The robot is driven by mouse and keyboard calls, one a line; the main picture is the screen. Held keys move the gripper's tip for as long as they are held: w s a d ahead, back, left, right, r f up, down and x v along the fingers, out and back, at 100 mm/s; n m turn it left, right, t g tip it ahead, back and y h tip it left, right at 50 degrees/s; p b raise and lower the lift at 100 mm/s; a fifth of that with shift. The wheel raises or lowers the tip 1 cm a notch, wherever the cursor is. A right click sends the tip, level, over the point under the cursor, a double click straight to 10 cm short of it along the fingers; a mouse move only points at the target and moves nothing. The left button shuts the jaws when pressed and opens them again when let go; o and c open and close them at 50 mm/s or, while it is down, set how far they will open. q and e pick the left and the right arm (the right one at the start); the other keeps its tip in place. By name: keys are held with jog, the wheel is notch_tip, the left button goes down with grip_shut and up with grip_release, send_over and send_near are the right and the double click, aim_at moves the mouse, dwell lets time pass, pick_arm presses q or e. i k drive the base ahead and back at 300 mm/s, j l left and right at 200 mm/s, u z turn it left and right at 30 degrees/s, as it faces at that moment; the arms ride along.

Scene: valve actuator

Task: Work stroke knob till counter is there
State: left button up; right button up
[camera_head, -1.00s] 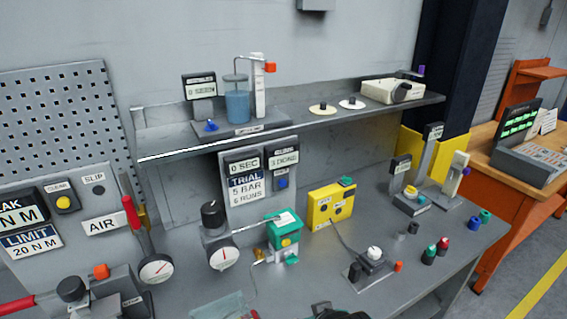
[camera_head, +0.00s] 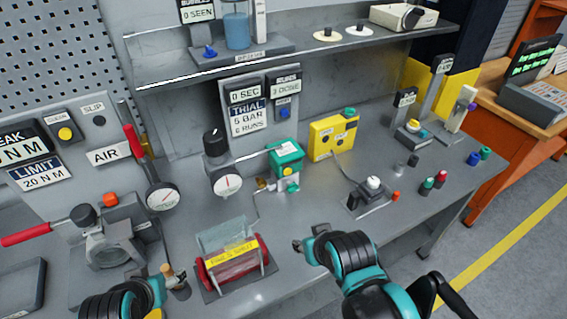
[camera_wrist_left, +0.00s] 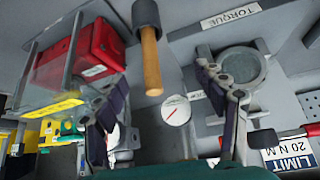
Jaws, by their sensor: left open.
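I cannot tell for certain which part is the stroke knob. A black knob (camera_head: 212,135) stands above a round gauge (camera_head: 227,185) at the bench's back. A small device with a yellow dial (camera_head: 413,124) stands at the right, with a small labelled sign (camera_head: 405,98) too small to read. Number displays (camera_head: 245,93) on the back panel show "0 SEC" and another reading. My left gripper (camera_wrist_left: 158,92) is open in the left wrist view, with a wooden handle (camera_wrist_left: 151,65) showing between its fingers, apparently ungripped. My right gripper (camera_head: 303,246) is low over the front of the bench; its jaws are unclear.
A red roller under a clear guard (camera_head: 232,262) stands at the front. A yellow box (camera_head: 333,136), a teal-topped unit (camera_head: 286,160) and a torque fixture (camera_head: 108,240) with a red handle are on the bench. Small coloured caps (camera_head: 434,181) sit at the right.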

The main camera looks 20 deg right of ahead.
aim_at(293, 187)
jog(key=k+l+z, duration=0.25)
jog(key=k+l, duration=0.5)
